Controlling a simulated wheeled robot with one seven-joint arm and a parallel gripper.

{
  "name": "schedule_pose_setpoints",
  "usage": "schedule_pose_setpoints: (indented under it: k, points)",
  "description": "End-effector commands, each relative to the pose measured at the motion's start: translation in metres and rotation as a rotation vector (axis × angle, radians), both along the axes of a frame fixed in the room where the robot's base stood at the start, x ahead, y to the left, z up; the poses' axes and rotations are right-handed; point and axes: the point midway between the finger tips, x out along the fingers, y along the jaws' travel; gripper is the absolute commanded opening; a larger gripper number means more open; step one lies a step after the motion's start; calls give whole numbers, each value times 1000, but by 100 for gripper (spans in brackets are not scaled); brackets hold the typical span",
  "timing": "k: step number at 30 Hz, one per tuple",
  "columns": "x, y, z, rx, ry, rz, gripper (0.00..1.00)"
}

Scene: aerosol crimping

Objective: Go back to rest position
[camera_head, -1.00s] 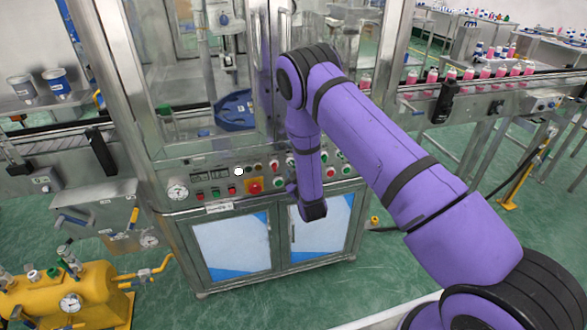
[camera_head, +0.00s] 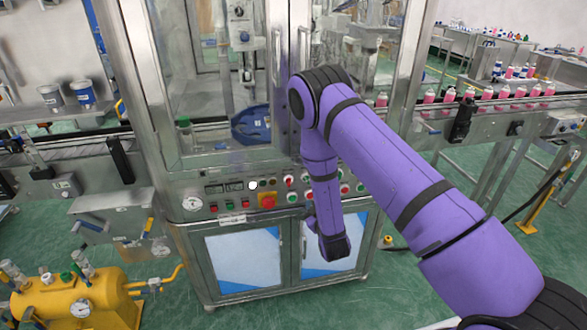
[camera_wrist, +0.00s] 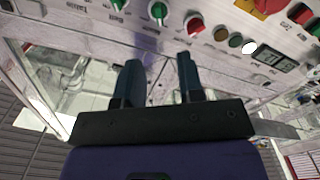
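My gripper shows in the wrist view (camera_wrist: 158,82) with its two dark fingers apart and nothing between them. In the head view my purple arm bends down in front of the crimping machine, and its dark end (camera_head: 334,247) hangs before the lower cabinet doors. The fingers cannot be made out there. The machine's control panel (camera_head: 225,200) has several coloured buttons and knobs. In the wrist view green and red knobs (camera_wrist: 158,12) on the panel lie beyond the fingertips, apart from them.
A conveyor with pink bottles (camera_head: 505,92) runs to the right. A yellow tank (camera_head: 75,300) with pipes stands at the lower left. Blue and white pots (camera_head: 84,93) stand on a shelf at the left. Green floor (camera_head: 400,285) is free in front of the machine's right side.

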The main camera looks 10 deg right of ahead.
Motion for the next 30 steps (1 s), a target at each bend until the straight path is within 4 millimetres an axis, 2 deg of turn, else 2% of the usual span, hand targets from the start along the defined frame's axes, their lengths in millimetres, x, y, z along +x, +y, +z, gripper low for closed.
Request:
schedule_pose_setpoints:
  k: [5, 8, 12, 18, 23, 30]
  points:
    - [6, 0, 11, 16, 13, -7, 35]
    - [16, -2, 30, 46, 44, -20, 35]
    - [31, -4, 67, 105, 110, -40, 35]
    - [41, -9, 121, 187, 209, -62, 35]
    - [40, -13, 165, 247, 289, -73, 35]
    - [23, -20, 228, 326, 405, -84, 35]
